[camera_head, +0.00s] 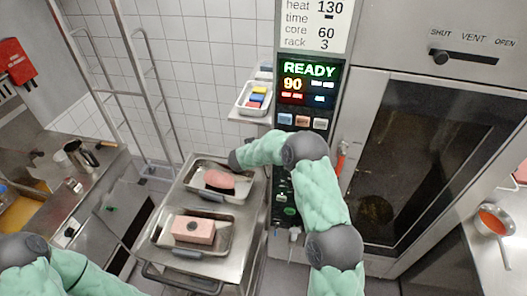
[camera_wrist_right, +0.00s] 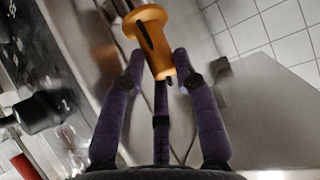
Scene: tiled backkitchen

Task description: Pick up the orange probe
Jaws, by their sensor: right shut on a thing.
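The orange probe (camera_wrist_right: 150,32) shows in the right wrist view, with a wide flanged top and a dark slot in its side. My right gripper (camera_wrist_right: 159,62) has its purple fingers closed around the lower part of the probe, and the flange sticks out beyond the fingertips. In the head view my right arm reaches in from the lower right towards the trolley, and I cannot make out the probe or the fingers there. My left arm shows at the lower left of the head view, but its gripper is out of view.
A steel trolley holds a tray (camera_head: 238,190) with a pink piece of meat and a nearer tray (camera_head: 160,238) with a pink block. The oven (camera_head: 400,160) with its control panel (camera_head: 308,95) stands at the right. A small tray (camera_head: 243,108) of coloured items sits behind.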

